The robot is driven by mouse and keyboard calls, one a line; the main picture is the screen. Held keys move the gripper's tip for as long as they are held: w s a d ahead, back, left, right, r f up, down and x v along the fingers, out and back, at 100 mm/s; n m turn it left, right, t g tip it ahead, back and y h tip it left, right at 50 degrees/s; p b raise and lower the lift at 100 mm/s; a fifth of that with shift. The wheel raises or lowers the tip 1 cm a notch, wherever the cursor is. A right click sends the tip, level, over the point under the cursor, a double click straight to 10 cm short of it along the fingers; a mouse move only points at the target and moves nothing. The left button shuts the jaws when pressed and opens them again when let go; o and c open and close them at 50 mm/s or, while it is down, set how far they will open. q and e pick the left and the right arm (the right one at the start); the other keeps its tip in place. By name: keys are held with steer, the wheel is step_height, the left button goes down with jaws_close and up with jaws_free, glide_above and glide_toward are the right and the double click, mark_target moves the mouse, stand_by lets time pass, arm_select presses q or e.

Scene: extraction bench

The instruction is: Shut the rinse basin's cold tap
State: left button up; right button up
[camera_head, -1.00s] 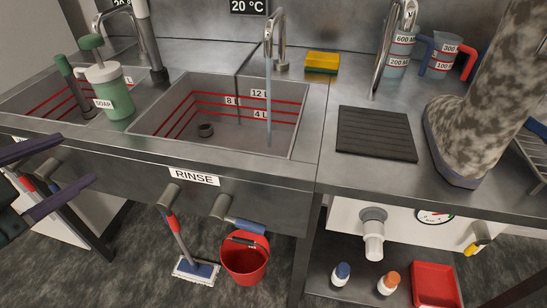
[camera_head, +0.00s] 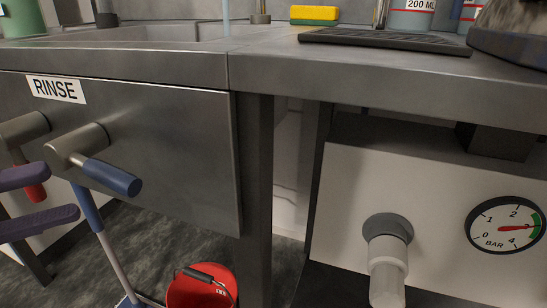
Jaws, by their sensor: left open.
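The RINSE basin's front panel (camera_head: 170,140) carries two lever taps. The cold tap's blue lever (camera_head: 112,178) points right and slightly down from its grey knob. A thin water stream (camera_head: 226,9) falls at the top of the view; its spout is out of frame. The red lever (camera_head: 36,192) on the left knob points down, partly hidden by my gripper. My left gripper (camera_head: 60,194) is open and empty at the left edge, its two purple fingers one above the other, left of the blue lever and apart from it in the picture. My right gripper is out of view.
A mop handle (camera_head: 97,225) and a red bucket (camera_head: 200,287) stand below the panel. A table leg (camera_head: 254,190) is to the right, then a white panel with a gauge (camera_head: 506,225). On the counter lie a yellow sponge (camera_head: 314,14) and a black mat (camera_head: 385,40).

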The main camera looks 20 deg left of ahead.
mark_target(98, 184)
arm_select(q)
steer(key=shift+d, duration=0.15)
steer(key=shift+w+d, duration=0.35)
steer(key=shift+w, duration=0.05)
steer(key=x, duration=0.5)
steer(key=shift+b, duration=0.4)
steer(key=shift+w+d+r, duration=0.1)
steer(key=shift+w+d, duration=0.35)
steer(key=shift+d, duration=0.05)
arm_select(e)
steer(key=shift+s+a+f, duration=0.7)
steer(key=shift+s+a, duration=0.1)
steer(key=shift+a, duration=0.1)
arm_select(q)
jaws_close()
